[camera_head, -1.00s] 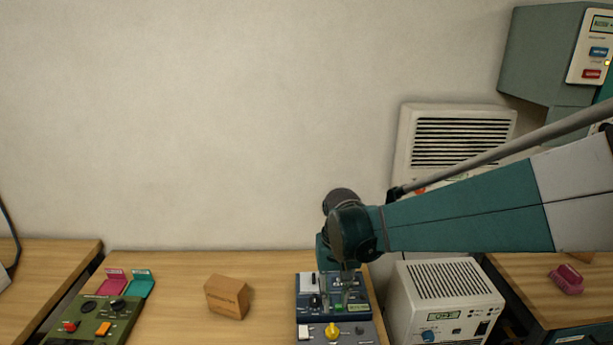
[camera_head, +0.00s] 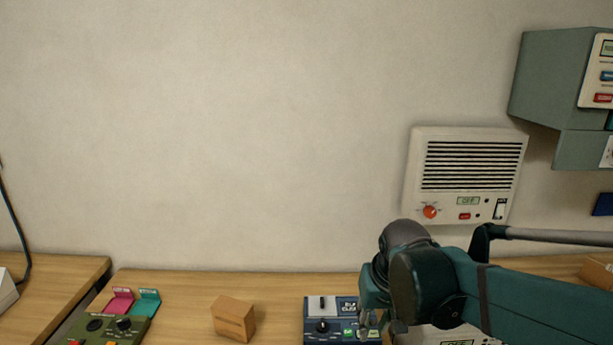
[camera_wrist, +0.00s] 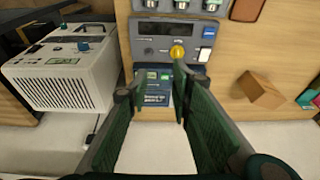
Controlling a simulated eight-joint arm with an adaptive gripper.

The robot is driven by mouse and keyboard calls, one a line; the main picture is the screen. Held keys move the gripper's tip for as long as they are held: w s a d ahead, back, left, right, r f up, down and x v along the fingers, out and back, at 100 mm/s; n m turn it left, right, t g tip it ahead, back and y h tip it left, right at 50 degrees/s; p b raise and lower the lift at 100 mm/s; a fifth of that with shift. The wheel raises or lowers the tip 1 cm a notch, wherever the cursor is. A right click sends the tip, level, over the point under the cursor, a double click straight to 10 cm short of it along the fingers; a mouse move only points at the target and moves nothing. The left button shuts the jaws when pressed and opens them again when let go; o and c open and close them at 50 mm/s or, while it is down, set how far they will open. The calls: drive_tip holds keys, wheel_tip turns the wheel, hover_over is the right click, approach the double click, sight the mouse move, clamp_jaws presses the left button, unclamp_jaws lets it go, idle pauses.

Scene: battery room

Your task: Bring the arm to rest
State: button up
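My gripper (camera_head: 367,325) hangs at the end of my dark green arm, low in the head view, over the right edge of a blue-grey control panel (camera_head: 322,307). In the wrist view my gripper (camera_wrist: 160,82) shows two green fingers standing apart with nothing held between them. The panel (camera_wrist: 197,28), with a yellow knob, lies ahead of the fingertips. Its nearer blue part shows between them. Whether the fingers touch the panel is unclear.
A cardboard box (camera_head: 233,319) stands left of the panel on the wooden table (camera_head: 280,290). A green control box (camera_head: 105,330) is farther left. A white vented unit (camera_wrist: 65,75) stands beside the table. A wall unit (camera_head: 465,175) and grey cabinet (camera_head: 560,80) are at right.

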drive_tip(key=s+d+r+t, duration=0.3)
drive_tip(key=s+d, duration=0.3)
drive_tip(key=s, duration=0.4)
drive_tip(key=shift+s+r+t, duration=0.25)
drive_tip(key=shift+s+t, duration=0.1)
drive_tip(key=shift+t, duration=0.15)
drive_tip(key=shift+c, duration=0.7)
idle(2.6)
